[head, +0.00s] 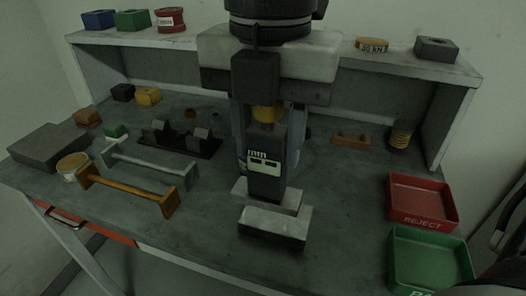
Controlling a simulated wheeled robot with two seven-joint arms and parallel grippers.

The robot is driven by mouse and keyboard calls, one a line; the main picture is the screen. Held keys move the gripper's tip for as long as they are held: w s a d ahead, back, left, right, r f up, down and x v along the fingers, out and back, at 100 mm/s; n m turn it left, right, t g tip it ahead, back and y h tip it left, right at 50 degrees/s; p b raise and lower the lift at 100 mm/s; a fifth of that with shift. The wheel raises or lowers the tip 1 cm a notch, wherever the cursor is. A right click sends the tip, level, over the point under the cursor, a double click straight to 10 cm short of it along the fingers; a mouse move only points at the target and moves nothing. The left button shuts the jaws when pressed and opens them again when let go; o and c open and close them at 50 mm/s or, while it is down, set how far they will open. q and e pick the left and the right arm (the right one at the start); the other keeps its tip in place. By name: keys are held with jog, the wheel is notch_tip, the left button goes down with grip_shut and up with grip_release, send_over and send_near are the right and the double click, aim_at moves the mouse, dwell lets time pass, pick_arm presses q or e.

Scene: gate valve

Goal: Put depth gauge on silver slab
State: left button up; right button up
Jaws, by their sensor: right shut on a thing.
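My right gripper (268,148) hangs over the middle of the bench, pointing down, shut on the depth gauge (264,180). The gauge is a dark upright body with a pale display on its front and a yellow part above it between the fingers. The silver slab (274,223) lies on the bench just in front of and below the gauge. A similar pale block (291,198) shows behind the gauge's lower end; I cannot tell whether it belongs to the gauge. Contact under the gauge is hidden. My left gripper is not in view.
A red REJECT tray (421,200) and a green tray (431,258) stand at right. Yellow (126,190) and grey (150,164) handle-like bars, a black holder (180,142) and a grey block (48,146) lie at left. A raised shelf (350,52) runs behind.

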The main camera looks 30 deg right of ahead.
jog(key=w+d+f, duration=0.1)
jog(key=f, duration=0.2)
jog(key=w+d+f, duration=0.1)
jog(key=f, duration=0.2)
jog(key=w+d+f, duration=0.1)
jog(key=d+f, duration=0.1)
jog(key=f, duration=0.1)
jog(key=shift+w, duration=0.2)
jog(key=shift+f, duration=0.1)
jog(key=shift+f, duration=0.2)
jog(key=o, duration=0.9)
jog(key=shift+b, duration=0.3)
jog(key=shift+c, duration=0.2)
jog(key=o, duration=0.4)
jog(key=shift+r, duration=0.1)
